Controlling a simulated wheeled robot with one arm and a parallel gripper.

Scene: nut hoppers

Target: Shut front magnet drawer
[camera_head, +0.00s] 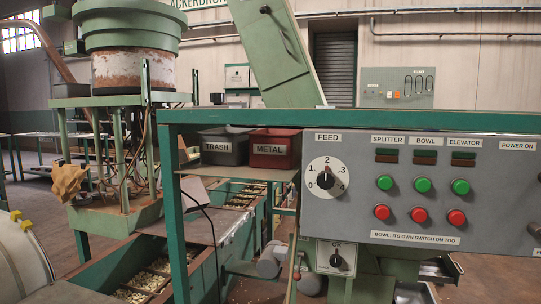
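No label for the magnet drawer is readable here. Two grey metal drawer-like trays show low at the right, below the control panel. The nearer tray (412,293) is cut off by the bottom edge of the picture. The farther tray (440,269) sits behind it and to the right. Both seem to stick out from the green housing (374,288), but I cannot tell how far, nor which is the front magnet drawer. My gripper is not in view.
A grey control panel (420,153) on a green frame (175,215) overhangs the trays. A TRASH bin (224,150) and a red METAL bin (273,153) stand on its shelf. A green chute (272,45) rises behind. A long trough (142,285) holds nuts at lower left.

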